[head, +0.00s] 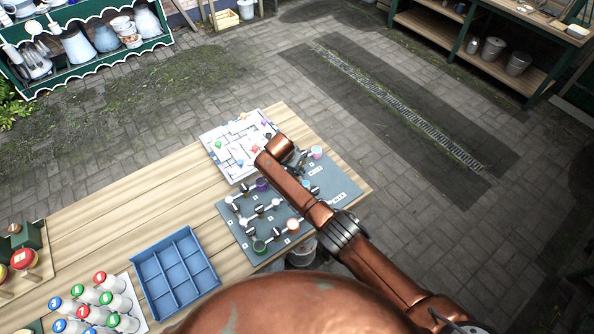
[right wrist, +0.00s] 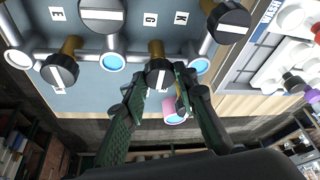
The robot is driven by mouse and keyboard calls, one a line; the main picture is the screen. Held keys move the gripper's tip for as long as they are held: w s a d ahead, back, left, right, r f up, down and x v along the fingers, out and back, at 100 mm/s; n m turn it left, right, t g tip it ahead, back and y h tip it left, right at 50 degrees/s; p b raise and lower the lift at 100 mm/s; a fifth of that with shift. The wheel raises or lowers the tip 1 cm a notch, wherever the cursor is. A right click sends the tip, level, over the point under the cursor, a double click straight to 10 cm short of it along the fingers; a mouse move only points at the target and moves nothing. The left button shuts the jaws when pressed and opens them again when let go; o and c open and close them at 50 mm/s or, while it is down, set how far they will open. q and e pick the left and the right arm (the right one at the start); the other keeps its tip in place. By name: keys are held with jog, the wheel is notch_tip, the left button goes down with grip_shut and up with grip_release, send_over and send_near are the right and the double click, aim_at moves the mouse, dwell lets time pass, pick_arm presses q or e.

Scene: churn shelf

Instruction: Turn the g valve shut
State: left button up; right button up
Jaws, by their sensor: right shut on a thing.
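The grey-blue valve panel (head: 335,185) lies on the wooden table (head: 120,225) in the head view, with several black knobs and coloured pipe ends. In the right wrist view the G label (right wrist: 150,20) stands by a brass-stemmed valve with a round black knob, the g valve (right wrist: 158,72). A white stripe crosses the knob roughly up and down in that picture. My right gripper (right wrist: 160,82) has its fingers on both sides of this knob and is shut on it. In the head view my right wrist hides the fingertips and that knob. My left gripper is not in view.
Neighbouring black knobs (right wrist: 60,70) and (right wrist: 228,18) stand close to my right fingers, with pipes between them. A white board (head: 228,150) with coloured pieces adjoins the panel. A blue divided tray (head: 150,268) and several numbered bottles (head: 118,303) stand nearer.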

dwell(0.5)
jog(key=o, duration=1.1)
jog(key=shift+o, duration=0.2)
jog(key=shift+r, duration=0.1)
jog(key=v, duration=1.1)
jog(key=shift+r, duration=0.4)
jog(key=shift+a, duration=0.1)
